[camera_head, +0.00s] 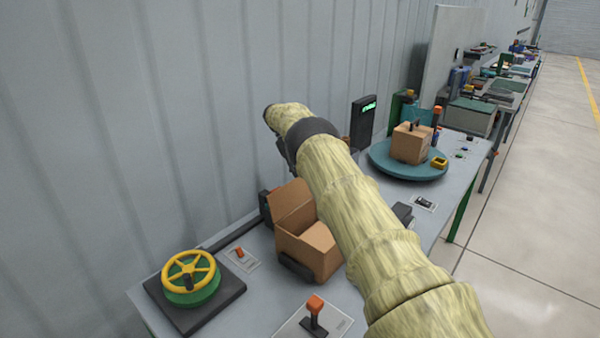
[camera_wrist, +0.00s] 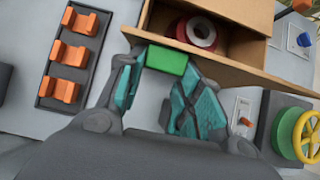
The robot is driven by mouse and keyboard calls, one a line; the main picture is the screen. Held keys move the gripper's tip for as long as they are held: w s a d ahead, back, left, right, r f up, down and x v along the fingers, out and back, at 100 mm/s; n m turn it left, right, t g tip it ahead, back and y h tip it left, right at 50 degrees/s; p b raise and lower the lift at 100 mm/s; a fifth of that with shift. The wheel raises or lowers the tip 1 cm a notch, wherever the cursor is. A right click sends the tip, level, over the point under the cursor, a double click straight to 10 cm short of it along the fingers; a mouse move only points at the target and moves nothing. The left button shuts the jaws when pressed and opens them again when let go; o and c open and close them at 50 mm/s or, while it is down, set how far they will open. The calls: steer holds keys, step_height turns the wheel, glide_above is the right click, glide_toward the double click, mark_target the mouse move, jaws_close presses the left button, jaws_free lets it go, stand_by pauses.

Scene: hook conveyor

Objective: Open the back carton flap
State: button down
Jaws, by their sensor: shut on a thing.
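The carton (camera_head: 310,255) is a brown box on the bench in the head view. One brown flap (camera_head: 291,204) stands up at its back left, and the top looks open. In the wrist view the carton interior (camera_wrist: 240,40) holds a red and white roll (camera_wrist: 197,33). A brown cardboard edge (camera_wrist: 235,73) runs along the near side, with a green tab (camera_wrist: 167,61) at its left end. My gripper (camera_wrist: 162,70) is shut on the green tab, its teal fingers on either side. In the head view my arm hides the fingertips.
A yellow handwheel (camera_head: 190,272) stands at the front left, with an orange-topped lever (camera_head: 315,310) near the bench front. An orange-block rack (camera_wrist: 72,55) lies beside the carton. A teal turntable (camera_head: 385,168) carries another box (camera_head: 411,143). A grey wall (camera_head: 90,150) stands close behind.

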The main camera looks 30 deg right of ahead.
steer(key=shift+s+a+f, duration=0.1)
steer(key=shift+s+f, duration=0.05)
steer(key=shift+f, duration=0.35)
steer(key=c, duration=1)
jaws_free()
steer(key=shift+o, duration=0.2)
steer(key=shift+r, duration=0.3)
step_height(320, 180, up, 10)
steer(key=shift+d, duration=0.2)
steer(key=shift+a, duration=0.1)
